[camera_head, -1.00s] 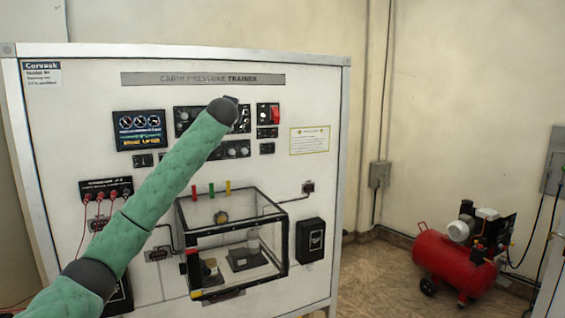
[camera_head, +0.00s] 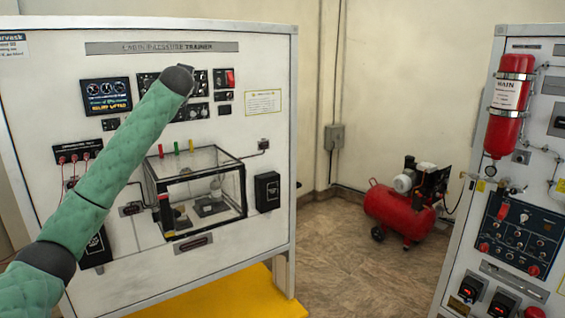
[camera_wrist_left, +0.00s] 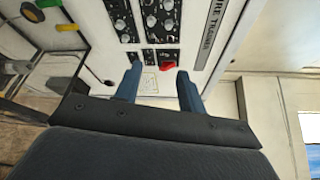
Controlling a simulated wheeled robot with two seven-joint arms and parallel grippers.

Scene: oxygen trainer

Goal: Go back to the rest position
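My left arm reaches in from the lower left of the head view, its green sleeve crossing in front of the cabin pressure trainer panel (camera_head: 230,225). The arm's dark end covers part of the upper controls, and its fingers are hidden there. In the left wrist view my left gripper (camera_wrist_left: 158,88) shows two blue fingers apart with nothing between them. The panel's knobs and a red switch (camera_wrist_left: 167,66) lie beyond the fingertips. The red switch also shows in the head view (camera_head: 230,78). My right gripper is in neither view.
A clear box (camera_head: 240,180) juts from the panel. A red compressor (camera_head: 395,210) stands on the floor by the back wall. At right is a second panel (camera_head: 450,285) with a red cylinder (camera_head: 506,125). Open floor (camera_head: 340,270) lies between the panels.

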